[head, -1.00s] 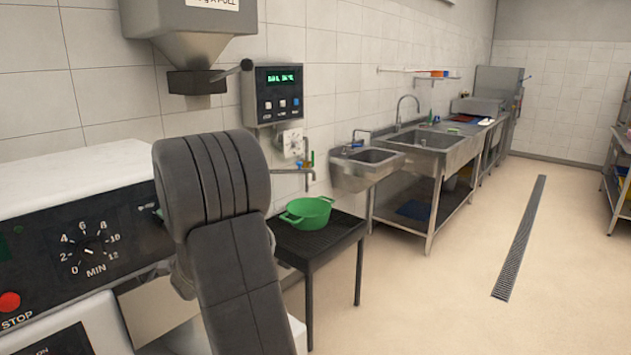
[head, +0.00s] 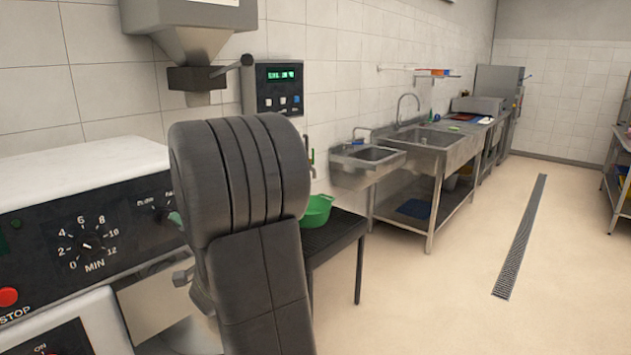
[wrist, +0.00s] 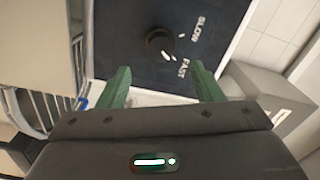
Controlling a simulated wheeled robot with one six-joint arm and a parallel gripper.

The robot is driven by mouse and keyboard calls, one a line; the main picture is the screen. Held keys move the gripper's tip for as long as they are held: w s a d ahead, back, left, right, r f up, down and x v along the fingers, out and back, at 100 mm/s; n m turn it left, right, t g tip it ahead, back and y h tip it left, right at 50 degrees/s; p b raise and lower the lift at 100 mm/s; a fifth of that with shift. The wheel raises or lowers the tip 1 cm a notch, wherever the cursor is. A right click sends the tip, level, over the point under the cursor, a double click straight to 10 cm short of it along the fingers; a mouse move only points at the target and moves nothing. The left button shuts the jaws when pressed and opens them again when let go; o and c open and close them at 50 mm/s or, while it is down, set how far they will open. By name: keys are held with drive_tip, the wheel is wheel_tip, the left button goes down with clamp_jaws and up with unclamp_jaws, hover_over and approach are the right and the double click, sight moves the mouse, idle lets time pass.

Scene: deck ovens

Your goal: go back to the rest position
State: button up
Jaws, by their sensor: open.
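My gripper (wrist: 162,90) shows in the wrist view with its two green fingers spread apart and nothing between them. Beyond the fingers is a dark panel (wrist: 130,30) with a black knob (wrist: 160,42) marked SLOW and FAST. In the head view my dark arm stands in the left middle and hides the gripper, apart from a small green patch at its left edge by the machine's panel (head: 30,235). I cannot tell from the pictures how far the fingers are from the panel.
A green pot (head: 316,211) sits on a black table (head: 338,236), partly behind my arm. A steel hopper (head: 195,15) and a control box (head: 276,87) are on the wall. Sinks (head: 435,146) line the wall. The floor (head: 440,290) at the right is clear around a drain grate (head: 522,235).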

sight(168, 219)
drive_tip(key=p+x, duration=0.1)
drive_tip(key=x, duration=0.7)
drive_tip(key=shift+r, duration=0.1)
drive_tip(key=shift+w+a+n, duration=0.15)
drive_tip(key=shift+n, duration=0.15)
drive_tip(key=n+p, duration=0.2)
drive_tip(key=n, duration=0.5)
drive_tip(key=shift+p, duration=0.35)
drive_tip(key=shift+s+d+n+p, duration=0.4)
drive_tip(key=shift+n+p, duration=0.35)
drive_tip(key=shift+n, duration=0.35)
drive_tip(key=shift+s+d+n+p, duration=0.4)
drive_tip(key=shift+n+p, duration=0.4)
drive_tip(key=shift+n, duration=0.3)
drive_tip(key=shift+s+d+n+p, duration=0.3)
drive_tip(key=shift+d+n+p, duration=0.2)
drive_tip(key=shift+n+p, duration=0.45)
